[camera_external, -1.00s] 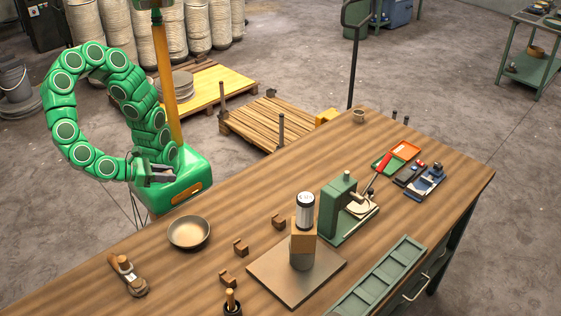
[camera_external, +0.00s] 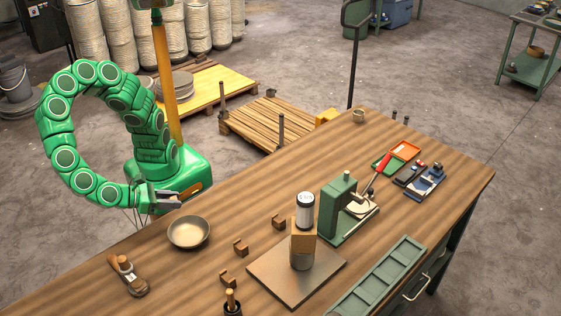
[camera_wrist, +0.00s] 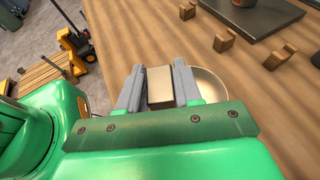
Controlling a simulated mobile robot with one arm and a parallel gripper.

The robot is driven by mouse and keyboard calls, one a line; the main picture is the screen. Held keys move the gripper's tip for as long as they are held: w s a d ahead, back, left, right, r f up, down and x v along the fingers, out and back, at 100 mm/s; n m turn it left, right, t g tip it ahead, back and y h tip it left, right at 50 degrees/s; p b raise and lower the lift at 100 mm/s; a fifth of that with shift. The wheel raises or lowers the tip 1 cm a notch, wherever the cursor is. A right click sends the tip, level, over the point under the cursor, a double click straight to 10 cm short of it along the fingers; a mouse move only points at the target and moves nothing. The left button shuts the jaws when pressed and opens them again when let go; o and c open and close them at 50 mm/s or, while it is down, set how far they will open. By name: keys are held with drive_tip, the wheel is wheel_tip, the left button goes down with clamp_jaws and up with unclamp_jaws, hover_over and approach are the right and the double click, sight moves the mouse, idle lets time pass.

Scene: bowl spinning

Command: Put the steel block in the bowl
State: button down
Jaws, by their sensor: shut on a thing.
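The steel block (camera_wrist: 160,88), a plain box with a dull tan-grey face, sits between the two grey fingers of my gripper (camera_wrist: 159,77) in the wrist view. The fingers are shut on its sides. In the external view my gripper (camera_external: 180,198) is just behind the bowl (camera_external: 188,233), near its far rim and above the table's edge. The bowl is shallow, round and grey, with no object visible inside.
Several small brown notched blocks (camera_external: 240,248) stand right of the bowl on the wooden table (camera_external: 110,270). A metal plate (camera_external: 270,279) carries a stacked cylinder. A wooden-handled tool (camera_external: 128,275) lies left of the bowl. A green press (camera_external: 340,208) stands farther right.

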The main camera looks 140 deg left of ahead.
drive_tip(key=shift+w+d+f, duration=0.25)
drive_tip(key=shift+w+f, duration=0.5)
drive_tip(key=shift+f, duration=0.25)
drive_tip(key=shift+w+d+f, duration=0.25)
drive_tip(key=shift+w+f, duration=0.55)
drive_tip(key=shift+f, duration=0.15)
drive_tip(key=shift+w+d+f, duration=0.25)
drive_tip(key=shift+w+f, duration=0.5)
drive_tip(key=shift+f, duration=1.75)
drive_tip(key=shift+f, duration=0.55)
drive_tip(key=c, duration=0.8)
unclamp_jaws()
